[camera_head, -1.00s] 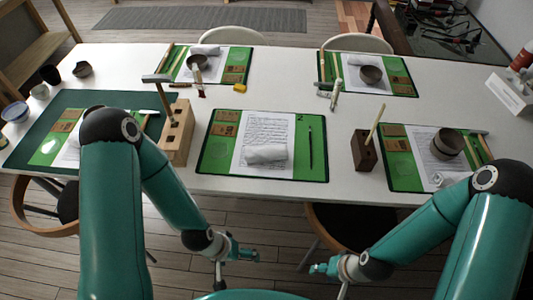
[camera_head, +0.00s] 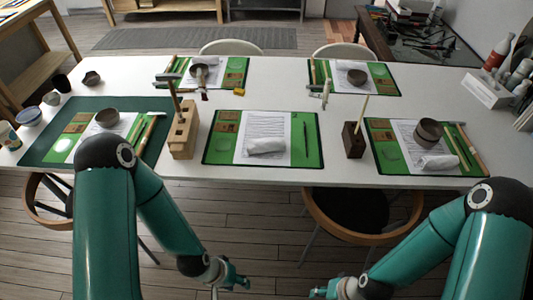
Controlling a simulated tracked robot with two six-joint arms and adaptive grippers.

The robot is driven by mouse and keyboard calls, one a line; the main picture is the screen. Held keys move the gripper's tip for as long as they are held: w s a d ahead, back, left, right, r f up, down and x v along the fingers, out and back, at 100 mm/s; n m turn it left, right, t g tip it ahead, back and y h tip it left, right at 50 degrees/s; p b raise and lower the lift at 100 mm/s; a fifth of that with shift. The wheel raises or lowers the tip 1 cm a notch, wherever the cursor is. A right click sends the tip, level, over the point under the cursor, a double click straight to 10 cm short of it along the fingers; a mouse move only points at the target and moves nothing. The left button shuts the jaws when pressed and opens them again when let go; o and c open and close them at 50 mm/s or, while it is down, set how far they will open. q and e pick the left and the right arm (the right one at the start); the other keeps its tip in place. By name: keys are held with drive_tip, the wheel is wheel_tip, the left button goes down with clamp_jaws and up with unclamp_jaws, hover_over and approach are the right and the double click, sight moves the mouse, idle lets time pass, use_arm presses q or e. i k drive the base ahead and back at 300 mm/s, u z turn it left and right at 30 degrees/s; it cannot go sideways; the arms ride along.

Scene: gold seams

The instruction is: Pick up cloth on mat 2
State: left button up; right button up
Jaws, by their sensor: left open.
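A white rolled cloth (camera_head: 266,146) lies on the paper of the front middle green mat (camera_head: 222,153). Another white cloth (camera_head: 437,162) lies on the front right mat (camera_head: 389,168), below a dark bowl. Paler cloths lie by the bowls on the back left mat (camera_head: 234,78) and back right mat (camera_head: 381,86). No mat number is readable. My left gripper (camera_head: 236,280) is open and empty, low in front of the table and below the middle mat. My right gripper (camera_head: 325,289) is at the bottom edge, partly cut off; its jaws are unclear. Both are apart from the cloths.
The white table (camera_head: 340,110) also bears a wooden tool block (camera_head: 184,132) and a dark block (camera_head: 354,139) with a stick, flanking the middle mat. A dark green board (camera_head: 40,150) is at left. Chairs stand at the front and back edges.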

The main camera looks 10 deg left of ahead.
sight(268, 144)
drive_tip(key=z, duration=0.65)
drive_tip(key=i, duration=0.6)
drive_tip(key=u, duration=1.9)
